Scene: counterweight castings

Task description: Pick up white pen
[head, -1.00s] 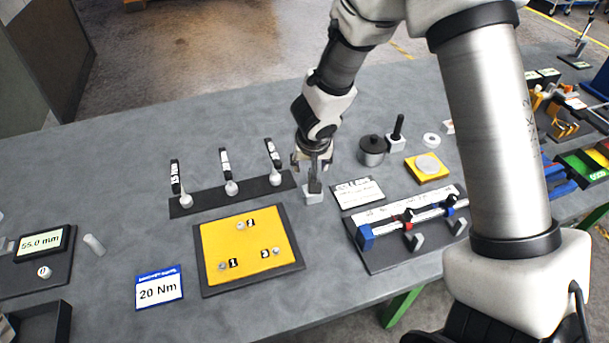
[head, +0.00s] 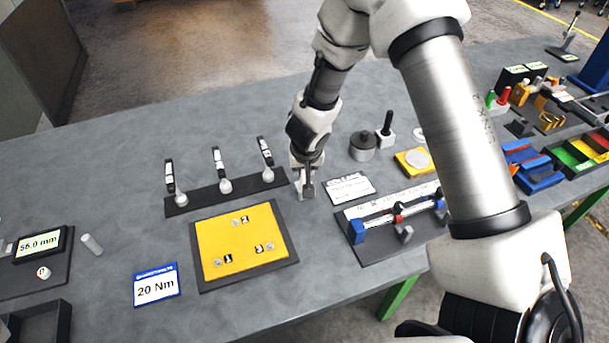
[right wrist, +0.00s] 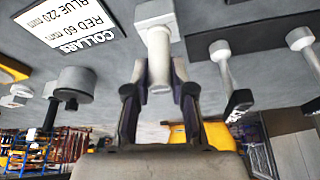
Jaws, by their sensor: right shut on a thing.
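The white pen (right wrist: 158,58) shows in the right wrist view as a pale upright cylinder between my right gripper's fingers. Its end meets a small pale block holder (right wrist: 155,13), which stands on the table. In the head view the holder (head: 305,194) shows just below my right gripper (head: 307,178), and the pen itself is mostly hidden by the fingers. My right gripper is shut on the pen; its fingers also show in the right wrist view (right wrist: 160,80). My left gripper is in neither view.
A dark rack with several black-handled tools (head: 225,186) stands to the left. A yellow board (head: 230,225) lies in front of it. A white label card (head: 350,188), a dark lidded pot (head: 363,147) and a fixture with blue clamps (head: 356,230) are to the right.

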